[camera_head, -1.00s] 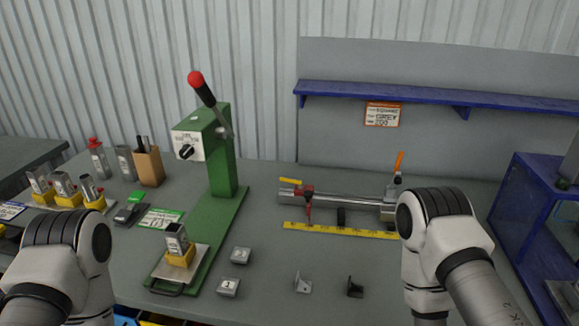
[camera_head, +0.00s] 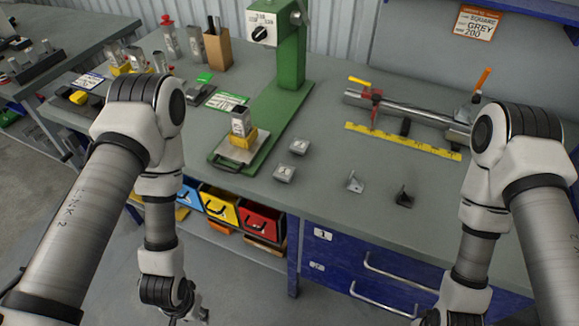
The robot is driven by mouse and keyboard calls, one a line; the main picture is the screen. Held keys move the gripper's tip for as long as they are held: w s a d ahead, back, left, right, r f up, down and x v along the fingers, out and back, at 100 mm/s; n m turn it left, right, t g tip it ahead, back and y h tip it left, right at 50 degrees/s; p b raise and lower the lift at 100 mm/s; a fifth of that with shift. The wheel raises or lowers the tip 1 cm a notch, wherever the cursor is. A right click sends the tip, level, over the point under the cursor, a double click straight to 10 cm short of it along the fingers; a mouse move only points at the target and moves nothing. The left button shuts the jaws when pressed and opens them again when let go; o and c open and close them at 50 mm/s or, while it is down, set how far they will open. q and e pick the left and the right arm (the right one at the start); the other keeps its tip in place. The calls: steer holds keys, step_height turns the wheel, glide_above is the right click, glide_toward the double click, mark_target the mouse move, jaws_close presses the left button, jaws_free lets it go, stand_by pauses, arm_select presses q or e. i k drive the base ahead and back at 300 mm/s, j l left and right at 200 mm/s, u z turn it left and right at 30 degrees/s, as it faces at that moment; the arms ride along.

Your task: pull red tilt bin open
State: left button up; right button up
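The red tilt bin (camera_head: 261,222) is the rightmost of a row of bins under the front edge of the table, beside a yellow bin (camera_head: 219,206). It has a dark handle on its front and seems to sit upright, level with its neighbours. My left gripper (camera_head: 196,314) is partly in view at the bottom edge, below and left of the red bin and apart from it. Its fingers are too small and cut off to tell whether they are open. My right arm comes down at the right, and its gripper is below the picture.
A blue bin (camera_head: 188,192) stands left of the yellow one. A blue drawer cabinet (camera_head: 345,262) with bar handles is right of the red bin. The green press (camera_head: 292,70), a yellow ruler (camera_head: 400,140) and small metal parts are on the table (camera_head: 330,215). Floor shows below the bins.

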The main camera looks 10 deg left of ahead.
mark_target(256, 218)
steer(key=j+z, duration=0.5)
steer(key=k+j+z, duration=0.1)
steer(key=j+z, duration=0.2)
steer(key=z, duration=0.2)
